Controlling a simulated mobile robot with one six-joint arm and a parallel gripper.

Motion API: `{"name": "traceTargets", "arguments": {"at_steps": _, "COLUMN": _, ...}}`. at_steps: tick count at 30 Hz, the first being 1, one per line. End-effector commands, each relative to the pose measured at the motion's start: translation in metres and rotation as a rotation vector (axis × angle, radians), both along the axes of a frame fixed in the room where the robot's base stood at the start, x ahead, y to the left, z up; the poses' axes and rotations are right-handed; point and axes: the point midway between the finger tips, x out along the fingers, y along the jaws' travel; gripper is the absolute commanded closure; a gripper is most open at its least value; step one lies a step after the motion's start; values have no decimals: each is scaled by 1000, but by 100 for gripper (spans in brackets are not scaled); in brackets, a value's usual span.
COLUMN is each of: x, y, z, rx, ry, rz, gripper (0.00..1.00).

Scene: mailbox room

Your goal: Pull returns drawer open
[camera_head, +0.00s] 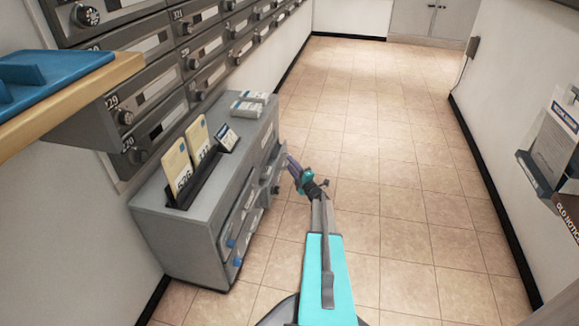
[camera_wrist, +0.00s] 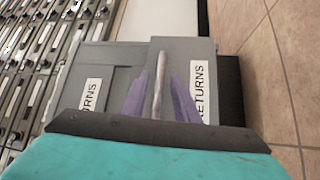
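The grey cabinet (camera_head: 165,235) stands against the left wall with drawers on its front. In the wrist view, a drawer front labelled RETURNS (camera_wrist: 207,55) lies ahead, with a pale upright bar handle (camera_wrist: 160,75). My gripper (camera_wrist: 158,88) has its two purple fingers on either side of this handle, with visible gaps, so it looks open around it. In the head view my gripper (camera_head: 296,172) is at the far upper part of the cabinet front. This drawer front seems to stand out a little from its neighbour; how far is hard to tell.
A second labelled front (camera_wrist: 90,95) is left of the handle. Lower drawers (camera_head: 238,225) have blue parts. Cards (camera_head: 178,165) and white boxes (camera_head: 249,105) sit on the cabinet top. Mailboxes (camera_head: 160,85) line the wall above. The tiled floor (camera_head: 400,150) to the right is clear.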

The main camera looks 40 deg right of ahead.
Motion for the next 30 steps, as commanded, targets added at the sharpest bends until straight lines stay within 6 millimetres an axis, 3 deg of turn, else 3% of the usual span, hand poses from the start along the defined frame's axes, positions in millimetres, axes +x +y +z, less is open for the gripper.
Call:
{"name": "traceTargets", "arguments": {"at_steps": 13, "x": 10, "y": -1, "z": 2, "rx": 0, "ry": 0, "rz": 0, "gripper": 72}}
{"name": "traceTargets", "arguments": {"at_steps": 19, "x": 10, "y": -1, "z": 2, "rx": 0, "ry": 0, "rz": 1, "gripper": 100}}
{"name": "traceTargets", "arguments": {"at_steps": 30, "x": 10, "y": 0, "z": 2, "rx": 1, "ry": 0, "rz": 4, "gripper": 100}}
